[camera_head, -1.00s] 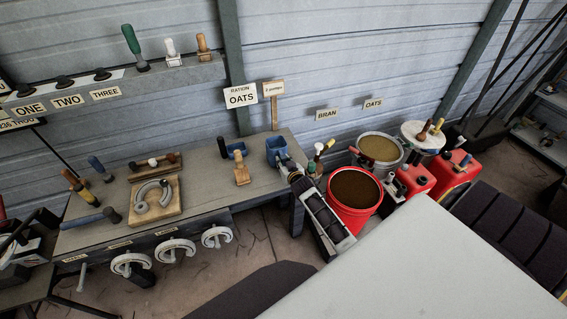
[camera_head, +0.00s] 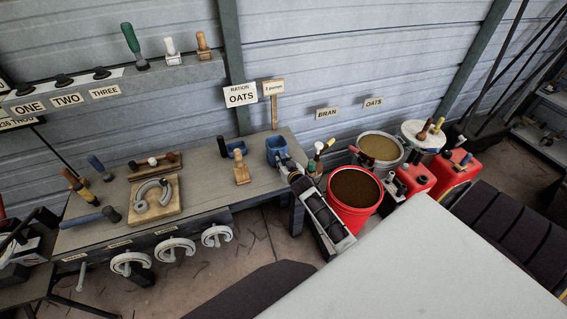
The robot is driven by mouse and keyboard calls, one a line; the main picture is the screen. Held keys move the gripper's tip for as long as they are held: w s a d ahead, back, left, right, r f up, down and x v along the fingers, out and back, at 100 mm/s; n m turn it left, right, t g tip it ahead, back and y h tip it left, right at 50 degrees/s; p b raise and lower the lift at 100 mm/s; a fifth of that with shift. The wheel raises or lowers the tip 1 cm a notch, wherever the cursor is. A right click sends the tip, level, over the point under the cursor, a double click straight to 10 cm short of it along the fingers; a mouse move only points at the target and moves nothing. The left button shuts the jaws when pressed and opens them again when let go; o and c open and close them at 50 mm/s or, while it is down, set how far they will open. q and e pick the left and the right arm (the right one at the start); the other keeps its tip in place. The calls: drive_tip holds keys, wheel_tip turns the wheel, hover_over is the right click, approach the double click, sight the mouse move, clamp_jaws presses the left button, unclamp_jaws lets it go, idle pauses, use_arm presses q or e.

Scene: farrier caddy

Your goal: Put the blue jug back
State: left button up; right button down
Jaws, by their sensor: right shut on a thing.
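The blue jug (camera_head: 275,146) is at the right end of the wooden bench (camera_head: 205,177), near its back edge. My right gripper (camera_head: 283,160) is shut on the jug, at its right side. The jug looks upright. Whether its base touches the bench I cannot tell. My right arm reaches up to it from the lower right, past the red bucket. My left gripper is not in view.
A red bucket (camera_head: 354,191) of dark feed stands right of my arm.

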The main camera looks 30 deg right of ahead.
drive_tip(key=shift+f, duration=0.15)
idle(0.3)
drive_tip(key=c, duration=1.1)
unclamp_jaws()
drive_tip(key=shift+f, duration=0.15)
drive_tip(key=shift+s+a, duration=0.1)
drive_tip(key=shift+s, duration=0.1)
drive_tip(key=shift+v, duration=5.85)
